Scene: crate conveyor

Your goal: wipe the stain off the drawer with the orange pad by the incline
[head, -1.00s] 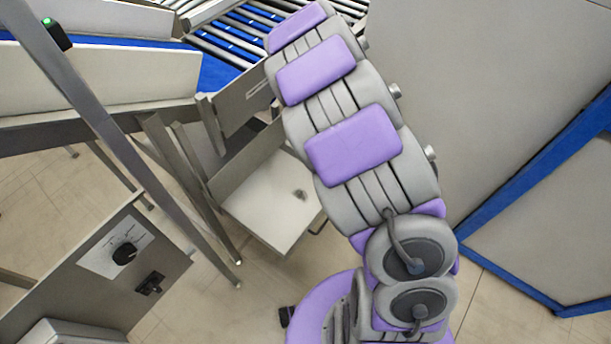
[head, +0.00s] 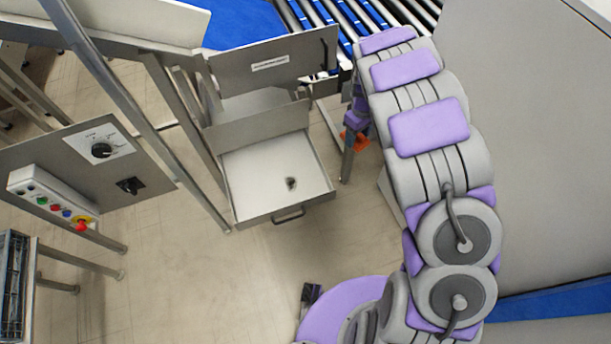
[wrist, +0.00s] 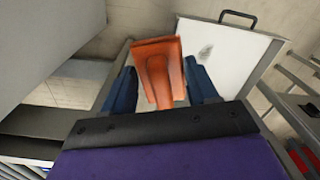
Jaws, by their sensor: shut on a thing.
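The drawer (head: 255,170) is pulled out beneath a metal cabinet front, and its pale inside floor faces up. A dark stain (head: 291,184) marks that floor, right of its middle. In the wrist view the drawer (wrist: 240,75) lies beyond my gripper, with the stain (wrist: 205,53) as a grey smudge. My gripper (wrist: 162,90) is shut on the orange pad (wrist: 157,60) by its handle, between two dark blue fingers. In the head view the orange pad (head: 354,141) shows low beside my arm, right of the drawer and apart from it. My fingers are mostly hidden there.
A roller conveyor (head: 350,20) runs behind the cabinet. A control panel with a dial (head: 101,150) and a button box (head: 52,196) stand at left. A slanted metal post (head: 130,110) crosses left of the drawer. Floor in front of the drawer is clear.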

